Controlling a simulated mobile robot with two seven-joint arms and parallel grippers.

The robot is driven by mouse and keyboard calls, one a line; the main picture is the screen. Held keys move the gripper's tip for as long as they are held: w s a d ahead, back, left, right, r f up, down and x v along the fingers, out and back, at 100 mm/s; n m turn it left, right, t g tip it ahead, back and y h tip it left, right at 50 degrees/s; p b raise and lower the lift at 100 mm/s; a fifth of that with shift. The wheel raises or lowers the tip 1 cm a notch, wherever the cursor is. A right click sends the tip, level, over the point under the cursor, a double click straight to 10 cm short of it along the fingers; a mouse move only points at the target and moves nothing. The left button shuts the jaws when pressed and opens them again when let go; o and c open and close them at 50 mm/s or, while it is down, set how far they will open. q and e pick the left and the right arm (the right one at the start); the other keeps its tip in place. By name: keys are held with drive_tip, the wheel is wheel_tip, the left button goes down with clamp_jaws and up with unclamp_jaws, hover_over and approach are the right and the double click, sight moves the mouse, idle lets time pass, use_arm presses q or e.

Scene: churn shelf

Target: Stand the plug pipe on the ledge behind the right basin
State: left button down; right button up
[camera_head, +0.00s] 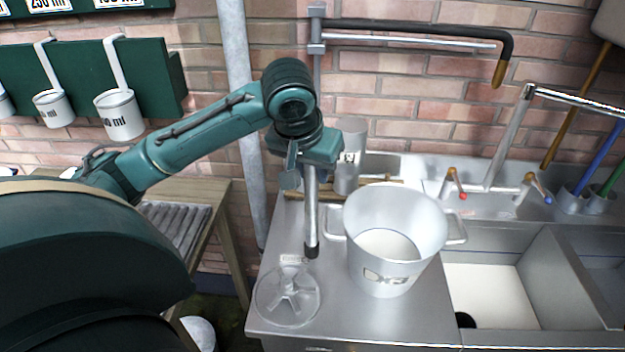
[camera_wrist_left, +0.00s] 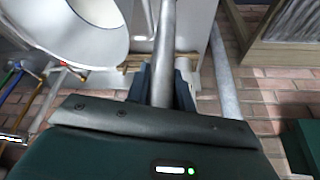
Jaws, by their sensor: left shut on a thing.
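The plug pipe (camera_head: 311,215) is a grey metal tube with a black lower end. It hangs upright above the left part of the steel counter, left of the large steel pot. My left gripper (camera_head: 308,167) is shut on its upper part. In the left wrist view the pipe (camera_wrist_left: 164,45) runs away from between the fingers (camera_wrist_left: 162,90). The steel ledge (camera_head: 478,208) runs along the wall behind the sink. The right basin (camera_head: 601,262) is cut off by the right picture edge. My right gripper is in neither view.
The two-handled pot (camera_head: 393,275) stands on the counter beside the pipe. A clear round disc-shaped thing (camera_head: 288,297) lies in front. Taps (camera_head: 453,185) and brush holders (camera_head: 573,199) stand on the ledge. A tall grey can (camera_head: 348,165) and a vertical wall pipe (camera_head: 240,120) are behind.

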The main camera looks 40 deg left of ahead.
sight(311, 209)
use_arm(q)
drive_tip(key=shift+f, duration=1.3)
drive_tip(key=c, duration=1.2)
unclamp_jaws()
drive_tip(key=shift+f, duration=0.15)
